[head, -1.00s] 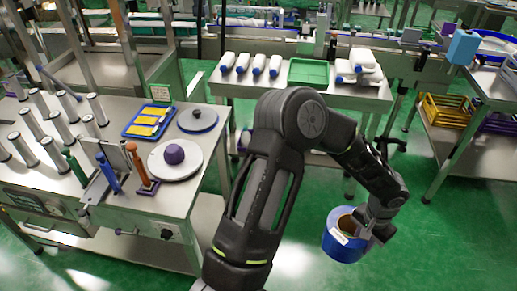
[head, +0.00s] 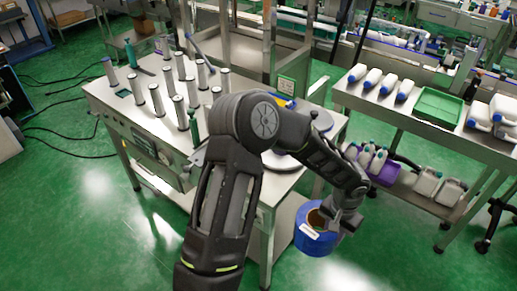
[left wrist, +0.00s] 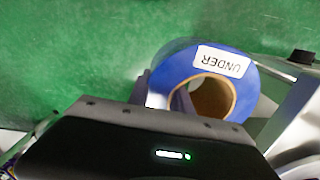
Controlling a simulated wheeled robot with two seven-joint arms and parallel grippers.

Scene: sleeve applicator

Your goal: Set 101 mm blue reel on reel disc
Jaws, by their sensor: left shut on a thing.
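The blue reel (head: 312,240) hangs from my left gripper (head: 335,218), clear of the floor, beside the steel table. It has a brown core and a white label. In the left wrist view the blue reel (left wrist: 178,68) shows its open core, and the label reads "UNDER", upside down. My left gripper is shut on the reel's wall. A pale round disc (head: 281,161) on the steel table is mostly hidden behind my left arm. A darker disc (head: 323,121) lies farther back on the table. Which one is the reel disc I cannot tell. My right gripper is not in view.
The steel table (head: 135,110) carries several upright metal spindles (head: 158,101) and a green post (head: 195,127). To the right, another table (head: 405,108) holds white bottles and a green tray (head: 438,106). White jugs stand on its lower shelf. Green floor lies open in front.

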